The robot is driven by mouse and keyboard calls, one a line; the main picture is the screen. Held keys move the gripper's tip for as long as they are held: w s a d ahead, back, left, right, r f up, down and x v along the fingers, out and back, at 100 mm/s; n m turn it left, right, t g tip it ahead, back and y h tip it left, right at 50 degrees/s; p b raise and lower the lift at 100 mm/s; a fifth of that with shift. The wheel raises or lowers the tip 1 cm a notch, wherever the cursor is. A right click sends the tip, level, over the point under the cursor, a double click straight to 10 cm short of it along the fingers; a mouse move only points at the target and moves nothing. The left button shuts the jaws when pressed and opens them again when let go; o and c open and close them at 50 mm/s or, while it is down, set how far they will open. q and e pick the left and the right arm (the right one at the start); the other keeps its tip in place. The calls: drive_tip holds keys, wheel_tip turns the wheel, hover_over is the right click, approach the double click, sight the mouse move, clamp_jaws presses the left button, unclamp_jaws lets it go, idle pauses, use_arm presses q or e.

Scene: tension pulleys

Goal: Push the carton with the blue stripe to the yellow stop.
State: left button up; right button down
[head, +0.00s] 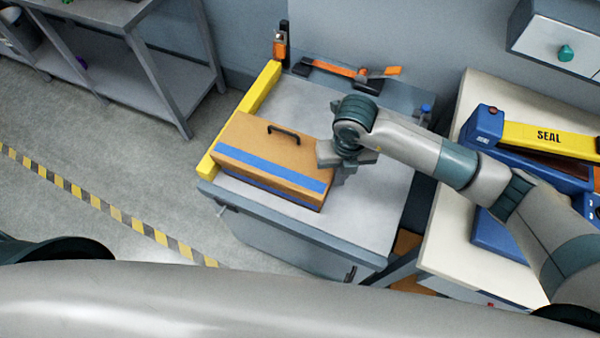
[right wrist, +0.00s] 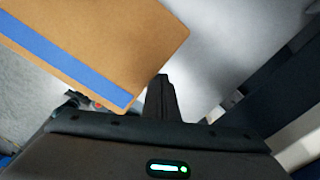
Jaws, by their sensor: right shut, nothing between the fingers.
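The carton with the blue stripe (head: 262,148) is a brown box with a dark handle, lying on the grey worktop (head: 335,215). Its left end lies up against the yellow stop (head: 253,96), with no clear gap visible in the head view. My right gripper (head: 338,163) is shut and empty at the carton's right end; contact is hard to tell. In the right wrist view, the shut fingers (right wrist: 160,98) are beside the edge of the carton (right wrist: 115,35). My left gripper is not in view.
An orange-and-black tool (head: 340,69) lies at the worktop's back edge, and an orange-and-black item (head: 281,45) stands at the back left corner. A blue-and-yellow sealer (head: 545,137) is on the pale table at right.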

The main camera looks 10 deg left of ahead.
drive_tip(key=shift+w+a, duration=0.2)
drive_tip(key=shift+a, duration=0.4)
drive_tip(key=shift+d, duration=0.1)
drive_tip(key=shift+s+d, duration=0.3)
drive_tip(key=shift+d, duration=0.55)
drive_tip(key=shift+r, duration=0.1)
wheel_tip(320, 180, up, 8)
drive_tip(key=p, duration=0.5)
idle(0.4)
drive_tip(key=shift+s+f, duration=0.1)
drive_tip(key=shift+f, duration=0.1)
idle(0.5)
